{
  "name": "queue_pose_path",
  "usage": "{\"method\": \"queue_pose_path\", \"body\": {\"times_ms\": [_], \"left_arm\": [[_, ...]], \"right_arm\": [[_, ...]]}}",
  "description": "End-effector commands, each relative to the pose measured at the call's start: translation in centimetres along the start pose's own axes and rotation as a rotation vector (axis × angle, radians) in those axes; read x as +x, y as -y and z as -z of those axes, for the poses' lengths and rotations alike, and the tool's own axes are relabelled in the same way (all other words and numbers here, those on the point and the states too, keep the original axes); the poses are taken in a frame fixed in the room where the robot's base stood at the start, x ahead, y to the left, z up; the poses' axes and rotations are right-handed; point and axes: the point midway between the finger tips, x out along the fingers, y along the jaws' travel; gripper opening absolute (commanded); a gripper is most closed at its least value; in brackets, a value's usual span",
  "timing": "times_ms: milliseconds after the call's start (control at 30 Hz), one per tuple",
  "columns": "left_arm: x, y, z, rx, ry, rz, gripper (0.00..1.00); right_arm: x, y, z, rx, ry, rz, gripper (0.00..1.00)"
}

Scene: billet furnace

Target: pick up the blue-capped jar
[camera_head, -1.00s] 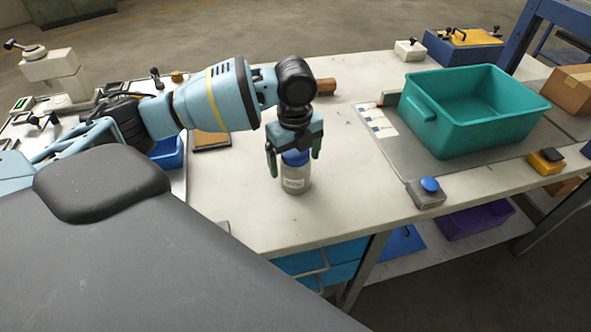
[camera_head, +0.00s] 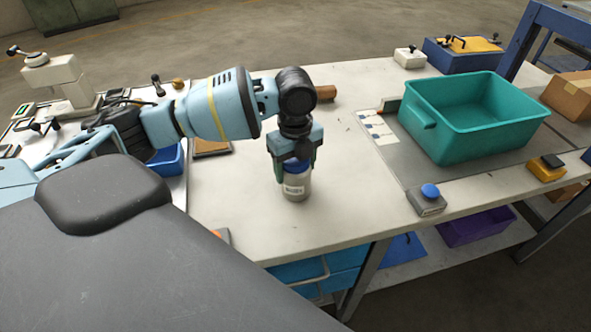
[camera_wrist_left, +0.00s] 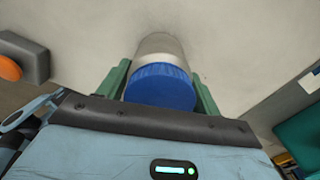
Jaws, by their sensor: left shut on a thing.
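The blue-capped jar (camera_head: 297,186) stands upright on the white table, a grey-beige jar with a pale label. My left gripper (camera_head: 295,168) points down over it and is shut on the jar's upper part. In the head view the gripper mostly hides the cap. In the left wrist view the blue cap (camera_wrist_left: 161,87) sits between the two green fingers of the left gripper (camera_wrist_left: 160,92). My right gripper is not in view.
A teal bin (camera_head: 470,130) stands to the right on a grey mat. A brown block (camera_head: 326,93) lies behind the gripper. The table around the jar is clear.

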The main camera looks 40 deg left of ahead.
Motion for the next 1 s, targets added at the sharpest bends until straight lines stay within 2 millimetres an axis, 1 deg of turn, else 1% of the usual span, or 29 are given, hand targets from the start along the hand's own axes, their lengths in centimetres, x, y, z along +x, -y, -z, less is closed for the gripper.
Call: {"method": "queue_pose_path", "body": {"times_ms": [167, 467, 667, 767, 867, 1000], "left_arm": [[-1.0, 0.1, 0.0, 0.0, 0.0, 0.006, 0.37], [-3.7, 0.1, 0.0, 0.0, -0.001, 0.005, 0.37], [-3.8, -1.0, 1.8, 0.004, -0.001, 0.002, 0.37], [-4.0, -1.8, 3.2, 0.005, -0.001, 0.003, 0.37], [-4.2, -3.0, 5.1, 0.006, -0.001, 0.004, 0.37], [-4.6, -4.8, 8.2, 0.007, -0.001, 0.005, 0.37]], "right_arm": [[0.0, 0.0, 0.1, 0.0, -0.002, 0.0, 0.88], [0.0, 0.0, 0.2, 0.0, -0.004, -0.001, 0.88], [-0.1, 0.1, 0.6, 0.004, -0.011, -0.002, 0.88], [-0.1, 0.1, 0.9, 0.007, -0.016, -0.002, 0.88], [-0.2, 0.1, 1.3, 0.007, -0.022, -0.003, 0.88], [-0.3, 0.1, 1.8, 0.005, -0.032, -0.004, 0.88]]}}
